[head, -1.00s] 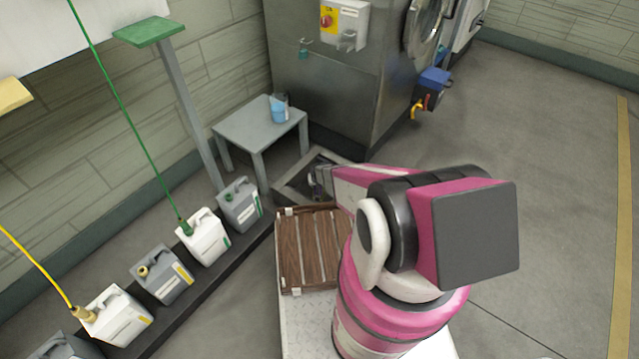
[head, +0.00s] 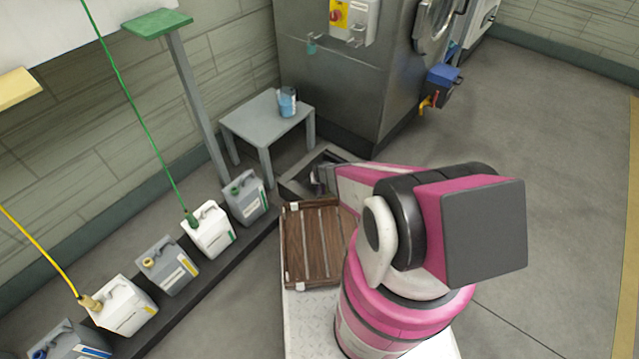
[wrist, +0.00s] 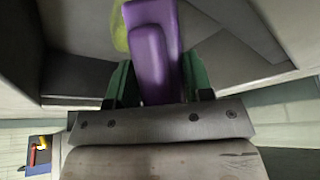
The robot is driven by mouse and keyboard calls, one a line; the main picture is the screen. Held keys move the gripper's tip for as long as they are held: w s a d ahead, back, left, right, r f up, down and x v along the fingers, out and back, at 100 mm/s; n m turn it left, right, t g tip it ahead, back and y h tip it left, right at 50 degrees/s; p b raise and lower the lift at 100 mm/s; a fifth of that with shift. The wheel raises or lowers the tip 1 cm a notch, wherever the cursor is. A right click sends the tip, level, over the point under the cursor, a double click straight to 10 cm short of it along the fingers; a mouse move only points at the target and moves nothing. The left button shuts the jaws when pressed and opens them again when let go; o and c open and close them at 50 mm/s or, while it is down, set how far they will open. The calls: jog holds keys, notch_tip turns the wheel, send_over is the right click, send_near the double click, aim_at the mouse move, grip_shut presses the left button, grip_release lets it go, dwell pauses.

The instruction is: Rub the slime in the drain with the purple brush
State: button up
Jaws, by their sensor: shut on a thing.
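The purple brush (wrist: 150,62) is held between the green fingers of my gripper (wrist: 160,82) in the wrist view. The yellow-green slime (wrist: 119,28) shows at the top, partly behind the brush's far end; I cannot tell whether they touch. Grey walls of the drain (wrist: 85,75) surround them. In the head view the drain (head: 327,158) is a dark square recess in the floor in front of the machine. My gripper (head: 318,180) reaches down at it; the brush and slime cannot be made out there.
A small grey table (head: 262,118) with a blue cup (head: 287,102) stands behind the drain. A steel machine (head: 330,75) stands beyond it. A brown slatted crate (head: 318,240) is close to my arm. Several canisters (head: 208,230) line the left wall. The right floor is open.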

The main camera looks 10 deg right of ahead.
jog(key=shift+w+d+f, duration=0.15)
jog(key=shift+d+f, duration=0.2)
jog(key=shift+d, duration=0.2)
jog(key=shift+w+d+f, duration=0.1)
jog(key=shift+d+f, duration=0.25)
jog(key=shift+d, duration=0.2)
jog(key=shift+w+d+r, duration=0.2)
jog(key=shift+w+d, duration=0.7)
jog(key=shift+d, duration=0.1)
jog(key=shift+w+d+r, duration=0.15)
jog(key=shift+w+d, duration=0.3)
jog(key=shift+w, duration=0.05)
jog(key=shift+w+d+r, duration=0.15)
jog(key=shift+w+d, duration=0.25)
jog(key=shift+w, duration=0.1)
jog(key=shift+w+d+r, duration=0.2)
jog(key=shift+w+d, duration=0.85)
jog(key=shift+w, duration=0.1)
jog(key=shift+w+d+r, duration=0.1)
jog(key=shift+w+d, duration=1.15)
jog(key=shift+r, duration=3)
